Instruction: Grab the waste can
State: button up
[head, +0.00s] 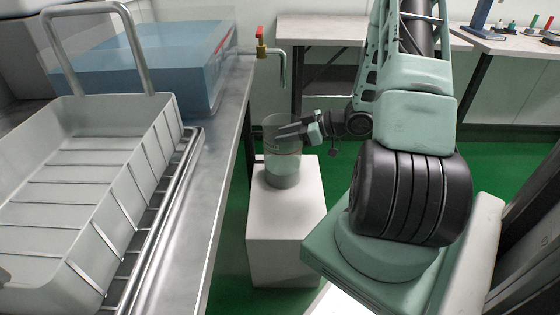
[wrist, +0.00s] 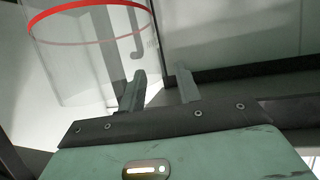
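The waste can (head: 282,172) is a clear cylinder with a grey lower part, standing upright on a white pedestal (head: 284,235) in the head view. In the wrist view, the can (wrist: 85,60) is at upper left with a red band around its rim. My gripper (head: 284,132) is at the can's upper right side, its fingers overlapping the can in the picture. In the wrist view, my gripper (wrist: 161,72) has its two fingers apart with nothing seen held between them. The left finger overlaps the can's right edge; I cannot tell whether it touches.
A metal counter (head: 222,150) with a grey basket (head: 60,200) and a blue box (head: 150,60) runs along the left. A red-handled tap (head: 262,45) juts out behind the can. Tables stand at the back. Green floor (head: 500,150) shows around the pedestal.

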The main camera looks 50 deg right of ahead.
jog(key=shift+x, duration=0.9)
grip_shut()
jog(key=shift+s, duration=0.1)
dwell(0.6)
